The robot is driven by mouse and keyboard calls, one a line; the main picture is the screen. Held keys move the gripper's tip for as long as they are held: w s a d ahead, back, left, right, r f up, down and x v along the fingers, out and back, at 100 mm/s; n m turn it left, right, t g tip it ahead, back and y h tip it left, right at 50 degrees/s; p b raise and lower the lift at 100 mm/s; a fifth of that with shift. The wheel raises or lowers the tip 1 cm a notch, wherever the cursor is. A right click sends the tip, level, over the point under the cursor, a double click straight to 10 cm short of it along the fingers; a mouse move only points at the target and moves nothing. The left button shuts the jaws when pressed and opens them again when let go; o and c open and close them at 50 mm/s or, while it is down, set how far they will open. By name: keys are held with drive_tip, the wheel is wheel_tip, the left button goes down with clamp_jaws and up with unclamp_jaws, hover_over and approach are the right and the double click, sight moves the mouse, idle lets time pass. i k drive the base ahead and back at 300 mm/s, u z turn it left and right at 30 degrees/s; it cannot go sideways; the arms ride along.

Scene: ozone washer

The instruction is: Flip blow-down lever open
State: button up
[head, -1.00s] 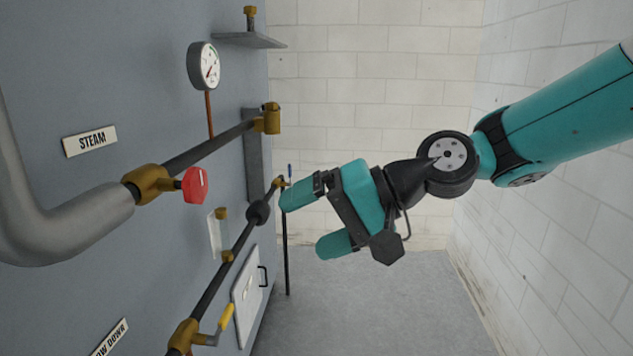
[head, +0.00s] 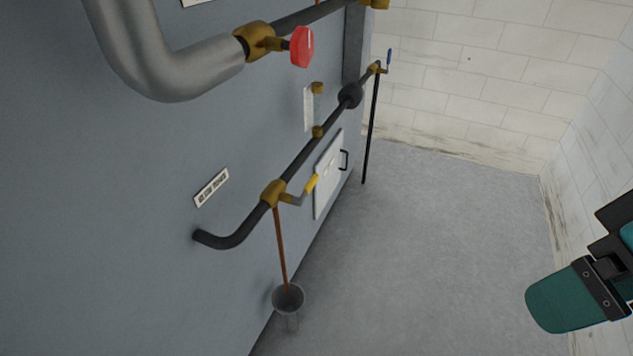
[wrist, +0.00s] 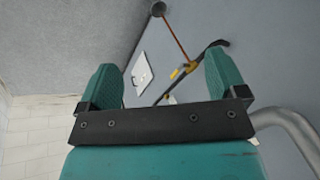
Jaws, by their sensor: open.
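The blow-down lever (head: 311,184) has a yellow grip. It sits on a brass valve (head: 273,193) in the dark lower pipe, right of a small label plate (head: 211,187) whose text is hard to read. In the wrist view the yellow lever (wrist: 175,74) shows small, between my two fingers and well beyond them. My gripper (wrist: 168,85) is open and empty, its teal fingers apart. In the head view only one finger shows at the lower right edge, far right of the lever and not touching anything.
A red-handled valve (head: 301,47) sits on the thick grey pipe (head: 160,60) above. A copper tube runs down from the brass valve to a grey funnel (head: 288,298). A white hatch (head: 328,174) and a blue-handled valve (head: 389,57) lie farther back. The floor (head: 440,230) is clear.

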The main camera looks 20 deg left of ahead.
sight(297, 200)
drive_tip(key=k, duration=0.65)
drive_tip(key=u, duration=0.45)
drive_tip(key=i, duration=1.5)
drive_tip(key=z, duration=0.45)
